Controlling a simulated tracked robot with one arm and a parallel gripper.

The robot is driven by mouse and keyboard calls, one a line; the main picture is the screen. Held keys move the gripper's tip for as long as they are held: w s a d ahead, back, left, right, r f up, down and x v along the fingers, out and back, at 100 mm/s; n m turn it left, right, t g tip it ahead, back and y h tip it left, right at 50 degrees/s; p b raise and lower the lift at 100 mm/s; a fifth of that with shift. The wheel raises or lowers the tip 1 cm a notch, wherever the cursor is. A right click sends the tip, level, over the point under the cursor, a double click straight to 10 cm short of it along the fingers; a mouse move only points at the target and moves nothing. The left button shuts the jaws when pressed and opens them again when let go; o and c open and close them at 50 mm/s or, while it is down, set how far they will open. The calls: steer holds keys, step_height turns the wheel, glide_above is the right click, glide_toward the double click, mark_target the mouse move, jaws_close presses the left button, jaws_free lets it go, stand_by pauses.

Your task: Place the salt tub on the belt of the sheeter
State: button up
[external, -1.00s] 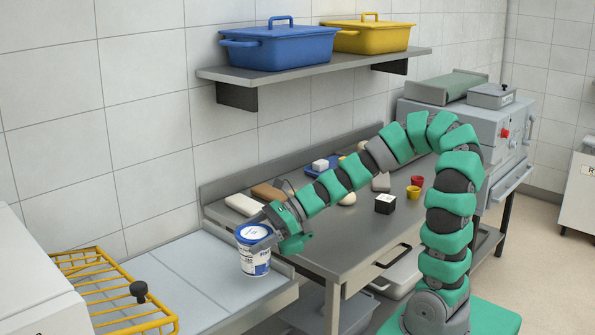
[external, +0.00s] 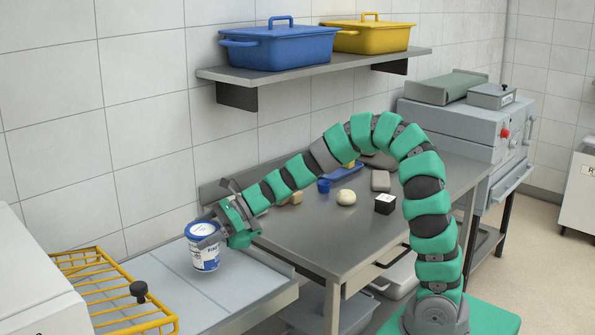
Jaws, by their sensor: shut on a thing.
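My gripper hides part of the tub's right side.
A yellow wire guard (external: 85,270) with a black knob (external: 138,289) stands left of the tub. The steel table (external: 310,235) at right holds a dough ball (external: 346,197), a black-sided cube (external: 385,204) and a blue cup (external: 323,186). The belt's right part is clear.

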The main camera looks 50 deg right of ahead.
steer(key=shift+w+a+r, duration=0.1)
steer(key=shift+w+a, duration=0.15)
steer(key=shift+w, duration=0.3)
step_height(320, 180, down, 4)
steer(key=shift+r+b, duration=0.15)
steer(key=shift+b, duration=0.45)
steer(key=o, duration=1.4)
steer(key=shift+c, duration=0.2)
steer(key=shift+r, duration=0.1)
steer(key=p+v, duration=0.1)
steer(key=v, duration=1.1)
steer(key=shift+p, duration=0.4)
steer(key=shift+s+d, duration=0.1)
